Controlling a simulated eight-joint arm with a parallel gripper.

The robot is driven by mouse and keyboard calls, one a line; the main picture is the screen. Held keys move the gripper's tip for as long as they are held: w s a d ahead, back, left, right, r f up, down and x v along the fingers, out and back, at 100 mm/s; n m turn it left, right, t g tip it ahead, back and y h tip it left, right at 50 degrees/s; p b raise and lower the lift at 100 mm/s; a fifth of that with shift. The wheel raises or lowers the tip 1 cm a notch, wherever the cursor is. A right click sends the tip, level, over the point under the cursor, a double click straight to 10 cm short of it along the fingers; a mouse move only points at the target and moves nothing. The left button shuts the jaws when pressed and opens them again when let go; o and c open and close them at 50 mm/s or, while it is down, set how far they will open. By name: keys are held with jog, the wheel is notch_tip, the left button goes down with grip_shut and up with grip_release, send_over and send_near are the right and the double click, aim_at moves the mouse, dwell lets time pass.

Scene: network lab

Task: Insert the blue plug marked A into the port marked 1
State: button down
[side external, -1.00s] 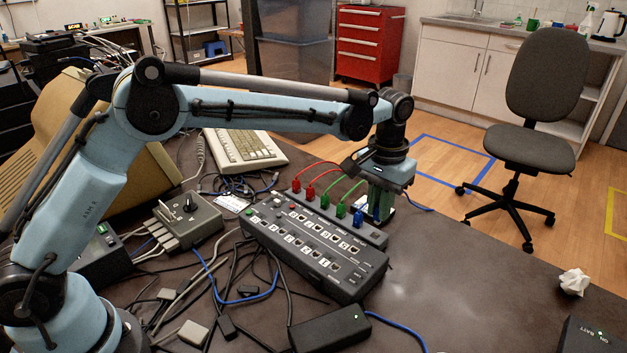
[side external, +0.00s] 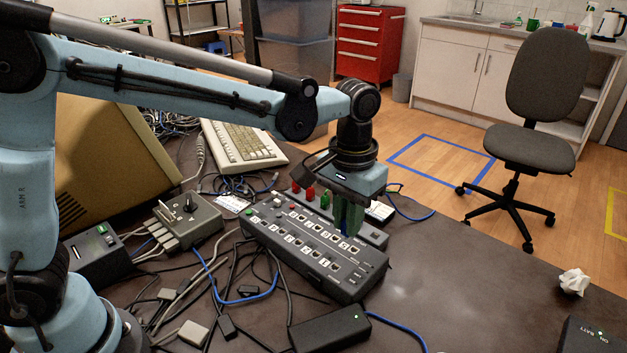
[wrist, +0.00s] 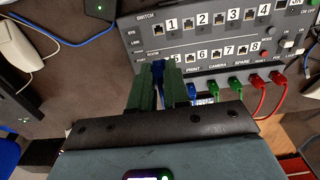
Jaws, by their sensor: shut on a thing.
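My gripper (side external: 347,222) is shut on a blue plug (wrist: 158,69), pointing down over the rear right part of the grey switch box (side external: 290,262). Only the plug's tip shows between the green fingers (wrist: 158,90); its A mark is hidden. In the wrist view the switch face carries two rows of numbered ports. The number 1 label (wrist: 171,24) is at the left end of the upper row, with a dark port (wrist: 157,28) beside it. The plug appears just below and left of the number 5 port, apart from port 1. Its height above the box is unclear.
Another blue plug (wrist: 213,88), green plugs (wrist: 236,84) and red plugs (wrist: 278,79) sit in a strip along the box. A black adapter (side external: 330,328) and loose cables lie in front.

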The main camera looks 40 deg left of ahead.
jog(key=shift+s+a+f, duration=0.1)
jog(key=shift+s+f, duration=0.3)
jog(key=shift+f, duration=0.35)
jog(key=shift+s+f, duration=0.35)
jog(key=shift+f, duration=0.4)
jog(key=shift+s+a+f, duration=0.1)
jog(key=shift+s+f, duration=0.3)
jog(key=shift+f, duration=0.35)
jog(key=c, duration=1.8)
grip_release()
grip_shut()
jog(key=shift+d+f, duration=0.1)
jog(key=shift+f, duration=0.8)
jog(key=o, duration=0.8)
grip_release()
jog(key=shift+c, duration=0.2)
notch_tip(320, 180, up, 12)
